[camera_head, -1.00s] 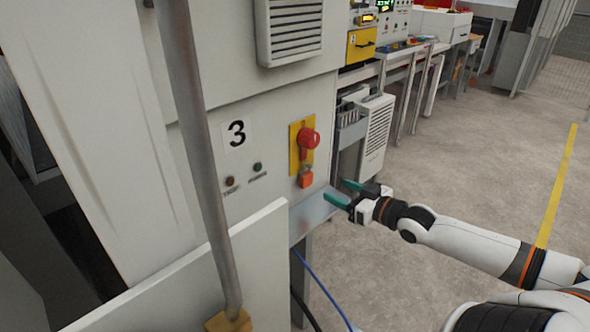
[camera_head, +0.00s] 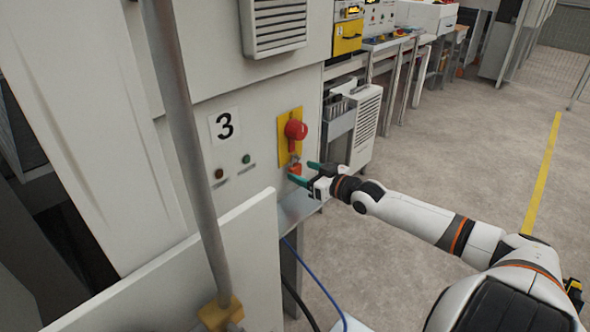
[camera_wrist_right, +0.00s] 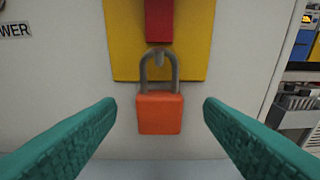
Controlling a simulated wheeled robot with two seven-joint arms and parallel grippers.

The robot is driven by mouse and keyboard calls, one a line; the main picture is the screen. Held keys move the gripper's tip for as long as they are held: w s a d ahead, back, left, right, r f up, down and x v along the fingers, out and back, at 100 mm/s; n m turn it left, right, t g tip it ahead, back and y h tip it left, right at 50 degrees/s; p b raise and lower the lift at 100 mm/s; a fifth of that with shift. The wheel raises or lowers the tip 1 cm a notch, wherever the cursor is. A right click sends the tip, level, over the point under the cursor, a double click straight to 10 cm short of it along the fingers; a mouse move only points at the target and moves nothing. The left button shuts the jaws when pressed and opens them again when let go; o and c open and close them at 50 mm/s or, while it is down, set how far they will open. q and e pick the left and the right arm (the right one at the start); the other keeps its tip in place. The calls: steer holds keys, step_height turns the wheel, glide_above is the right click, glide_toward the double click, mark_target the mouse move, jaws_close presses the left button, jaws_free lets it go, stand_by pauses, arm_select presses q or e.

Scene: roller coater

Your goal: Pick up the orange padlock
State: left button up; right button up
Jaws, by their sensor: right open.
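The orange padlock (camera_wrist_right: 160,113) hangs by its grey shackle below the red switch handle, against the yellow plate (camera_wrist_right: 185,62), in the right wrist view. In the head view the padlock (camera_head: 295,168) is small and partly covered by my right gripper. My right gripper (camera_head: 301,173) is open. In the right wrist view its two green fingers (camera_wrist_right: 159,118) stand on either side of the padlock, with a gap on each side, not touching it. The red rotary switch (camera_head: 296,130) sits above the padlock. My left gripper is out of view.
A metal ledge (camera_head: 297,208) lies below the padlock. A grey pole (camera_head: 187,140) and a white board (camera_head: 245,255) stand at the left front.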

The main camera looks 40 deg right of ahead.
steer(key=shift+w+a+f, duration=0.15)
steer(key=shift+w, duration=1.05)
steer(key=shift+c, duration=0.5)
steer(key=c, duration=1)
steer(key=shift+r+b, duration=0.3)
steer(key=shift+r, duration=0.35)
steer(key=s, duration=0.6)
steer(key=s+d, duration=0.1)
steer(key=s, duration=1.1)
steer(key=shift+d+r+p, duration=0.1)
steer(key=shift+d+p, duration=0.15)
steer(key=shift+p, duration=0.15)
